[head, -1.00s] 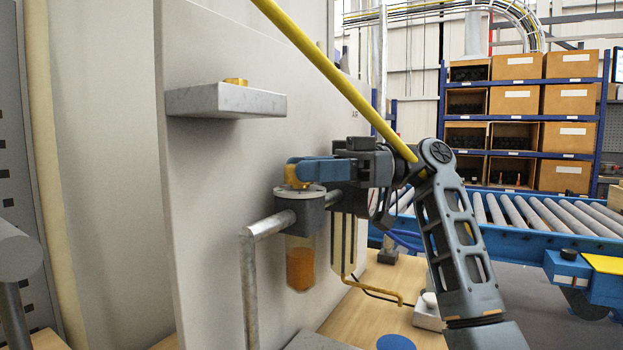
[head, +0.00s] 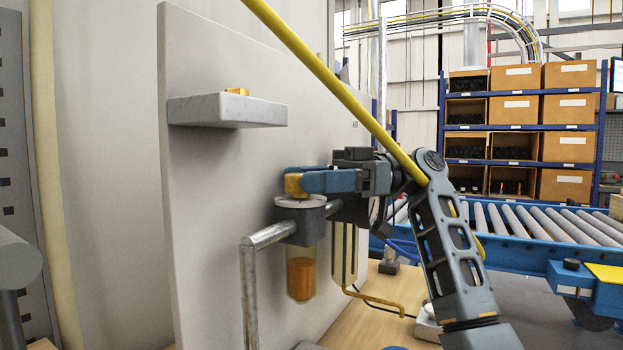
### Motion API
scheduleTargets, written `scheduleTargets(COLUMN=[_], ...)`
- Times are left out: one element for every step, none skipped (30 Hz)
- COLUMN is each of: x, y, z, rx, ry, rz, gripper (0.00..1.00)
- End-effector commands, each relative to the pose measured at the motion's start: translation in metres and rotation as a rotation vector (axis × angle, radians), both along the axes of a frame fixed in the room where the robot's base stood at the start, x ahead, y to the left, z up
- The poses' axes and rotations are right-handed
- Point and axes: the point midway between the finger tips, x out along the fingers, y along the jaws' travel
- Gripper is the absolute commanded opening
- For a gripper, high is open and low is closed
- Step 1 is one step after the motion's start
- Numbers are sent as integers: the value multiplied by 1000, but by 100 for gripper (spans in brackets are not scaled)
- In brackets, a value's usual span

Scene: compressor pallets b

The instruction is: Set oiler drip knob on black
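The oiler (head: 300,228) is on the right of the upright grey panel, with a dark head and a clear bowl of orange oil (head: 301,275). Its brass drip knob (head: 293,186) is on top, above a pale round cap. My gripper (head: 304,180) reaches in from the right at knob height. Its near blue finger overlaps the knob's right part, and a bit of blue shows along the knob's top edge. The far finger is mostly hidden, so I cannot tell whether the fingers press on the knob. No black mark is readable on the oiler.
A grey shelf (head: 228,110) with a small brass piece (head: 237,91) juts from the panel at upper left. A grey pipe (head: 248,290) bends beside the oiler. A yellow bar crosses above my gripper. A second clear bowl (head: 344,255) stands just behind.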

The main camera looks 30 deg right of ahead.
Motion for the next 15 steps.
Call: scheduleTargets(x=[0, 0, 0, 0, 0, 0, 0, 0, 0, 0, 0, 0, 0, 0, 0], y=[0, 0, 0, 0, 0, 0, 0, 0, 0, 0, 0, 0, 0, 1, 1], z=[0, 0, 0, 0, 0, 1, 1, 3, 5, 7, 10, 16, 21, 26, 34], rx=[0, 0, 1, 1, 1, 1, 1, 1, 1, 1, 1, 0, 0, 0, 0], ry=[0, -1, -1, -1, -1, -1, -1, -1, -2, -2, -2, -4, -5, -4, -5], rz=[0, 0, 0, 0, 0, 0, 0, 0, 0, 0, 0, 0, 0, 0, 1], gripper=[73, 73, 73, 73, 73, 73, 73, 73, 73, 73, 73, 73, 73, 73, 73])
